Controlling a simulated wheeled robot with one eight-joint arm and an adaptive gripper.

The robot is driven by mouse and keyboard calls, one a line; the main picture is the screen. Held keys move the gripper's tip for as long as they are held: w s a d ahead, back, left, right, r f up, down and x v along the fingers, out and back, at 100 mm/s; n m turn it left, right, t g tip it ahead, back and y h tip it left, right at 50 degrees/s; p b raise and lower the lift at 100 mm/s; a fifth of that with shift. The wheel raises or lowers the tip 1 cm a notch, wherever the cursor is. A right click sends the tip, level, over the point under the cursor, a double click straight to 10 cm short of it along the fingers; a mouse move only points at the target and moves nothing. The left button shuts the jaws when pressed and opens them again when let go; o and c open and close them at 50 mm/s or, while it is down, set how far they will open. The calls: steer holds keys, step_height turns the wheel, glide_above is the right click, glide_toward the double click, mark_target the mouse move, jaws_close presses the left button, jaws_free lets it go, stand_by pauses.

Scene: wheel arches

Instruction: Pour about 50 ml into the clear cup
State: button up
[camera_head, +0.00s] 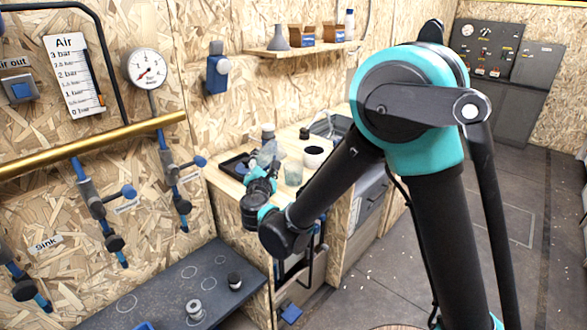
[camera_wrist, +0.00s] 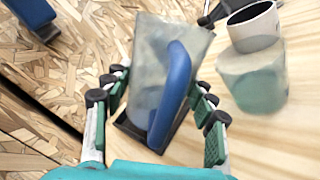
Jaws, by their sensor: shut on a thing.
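A translucent jug (camera_wrist: 150,50) with a blue handle (camera_wrist: 178,75) stands between the fingers of my gripper (camera_wrist: 160,98) in the wrist view. My gripper is shut on the jug, with the handle facing the wrist. The jug (camera_head: 270,150) also shows beyond my gripper (camera_head: 263,176) in the head view. The clear cup (camera_wrist: 252,82), slightly green, stands to the right of the jug, apart from it. It also shows on the wooden counter in the head view (camera_head: 293,173). The jug's liquid level cannot be made out.
A white cup with a dark inside (camera_head: 314,157) stands just behind the clear cup and also shows in the wrist view (camera_wrist: 255,27). A dark tray (camera_head: 232,163) lies at the counter's left, near the wall. A sink (camera_head: 338,126) is at the back. Bare wood (camera_wrist: 285,140) shows at the right.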

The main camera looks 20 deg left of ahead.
steer(key=shift+f+n, duration=0.8)
steer(key=shift+n, duration=0.2)
steer(key=shift+a+f+n, duration=0.2)
steer(key=shift+n, duration=0.2)
steer(key=n, duration=0.1)
steer(key=a+n, duration=0.1)
steer(key=shift+s+a+n, duration=0.15)
steer(key=shift+s+n, duration=0.1)
steer(key=shift+n, duration=0.05)
steer(key=shift+s+a+r+n, duration=0.1)
steer(key=shift+a+r+n, duration=0.2)
steer(key=shift+n, duration=0.3)
steer(key=shift+s+a+r+n, duration=0.15)
steer(key=shift+r+n, duration=0.2)
steer(key=shift+n, duration=0.25)
steer(key=shift+a+f+n, duration=0.3)
steer(key=shift+n, duration=0.7)
steer(key=shift+r, duration=0.1)
